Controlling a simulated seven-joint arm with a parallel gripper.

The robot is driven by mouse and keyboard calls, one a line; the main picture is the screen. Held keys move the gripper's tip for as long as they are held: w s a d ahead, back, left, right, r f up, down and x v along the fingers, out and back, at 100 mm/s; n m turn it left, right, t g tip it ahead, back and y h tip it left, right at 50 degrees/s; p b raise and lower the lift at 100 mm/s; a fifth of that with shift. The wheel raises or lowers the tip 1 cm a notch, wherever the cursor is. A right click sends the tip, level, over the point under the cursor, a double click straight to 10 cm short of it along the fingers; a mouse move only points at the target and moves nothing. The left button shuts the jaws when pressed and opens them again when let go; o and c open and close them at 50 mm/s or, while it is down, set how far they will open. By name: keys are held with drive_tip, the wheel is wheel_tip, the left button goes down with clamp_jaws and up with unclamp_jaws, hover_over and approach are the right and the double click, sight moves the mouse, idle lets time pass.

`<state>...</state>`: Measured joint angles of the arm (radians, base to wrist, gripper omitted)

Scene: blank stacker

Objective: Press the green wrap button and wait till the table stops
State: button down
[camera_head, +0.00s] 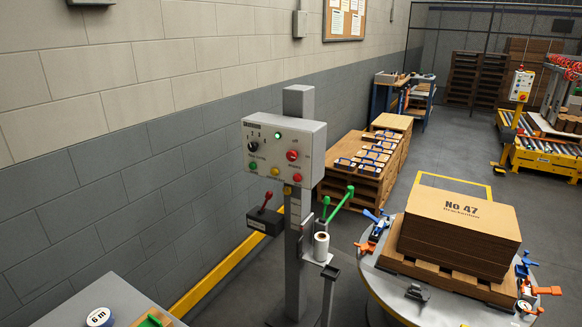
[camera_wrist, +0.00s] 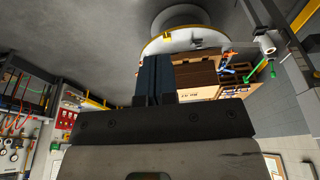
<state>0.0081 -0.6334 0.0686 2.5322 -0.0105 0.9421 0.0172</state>
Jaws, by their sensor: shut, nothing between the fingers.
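The grey control box (camera_head: 312,150) stands on a grey post in the head view. The green button (camera_head: 253,166) is at its lower left, beside a yellow button (camera_head: 275,171) and a red button (camera_head: 297,177). The round table (camera_head: 393,302) carries a pallet with a cardboard stack (camera_head: 462,222) marked "No 47". In the wrist view, which is upside down, the table (camera_wrist: 159,46) and the stack (camera_wrist: 206,93) show beyond my gripper (camera_wrist: 154,58). My gripper is shut and empty, apart from the button. The head view does not show it.
A film roll (camera_head: 321,246) and green-handled arm (camera_head: 340,202) are on the post, below the box. A lever box (camera_head: 264,220) sits at its left. Coloured clamps (camera_head: 375,228) edge the table. A pallet of small packs (camera_head: 362,160) stands behind. A worktop (camera_head: 105,300) is at lower left.

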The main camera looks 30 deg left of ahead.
drive_tip(key=w+a+r+n+t+y, duration=0.1)
drive_tip(key=w+a+n+t, duration=0.1)
drive_tip(key=w+a, duration=0.45)
drive_tip(key=w+a+r+n+t+y, duration=0.1)
drive_tip(key=w+a+r, duration=0.15)
drive_tip(key=w, duration=0.75)
drive_tip(key=w+a+r+n+t, duration=0.1)
drive_tip(key=w+a+n+t, duration=0.1)
drive_tip(key=w+a, duration=0.5)
drive_tip(key=w+a+n+t+y, duration=0.2)
drive_tip(key=w+a, duration=0.6)
drive_tip(key=a, duration=0.3)
drive_tip(key=w+a+n+t+y, duration=0.1)
drive_tip(key=w+a+t+y, duration=0.1)
drive_tip(key=w+a, duration=0.75)
drive_tip(key=w+a+f+n+t+y, duration=0.1)
drive_tip(key=a+f+n+y, duration=0.1)
drive_tip(key=a, duration=1)
drive_tip(key=w+a+f+n+t+y, duration=0.1)
drive_tip(key=a+f+y, duration=0.1)
drive_tip(key=a, duration=1)
drive_tip(key=s+a+f+n+t+y, duration=0.1)
drive_tip(key=s+a+f, duration=0.3)
drive_tip(key=a, duration=0.8)
drive_tip(key=s+a+f+n+t+y, duration=0.1)
drive_tip(key=s+a+f+n+y, duration=0.1)
drive_tip(key=a, duration=1)
drive_tip(key=shift+s+f+y, duration=0.9)
drive_tip(key=shift+s+f, duration=0.15)
drive_tip(key=shift+f, duration=0.8)
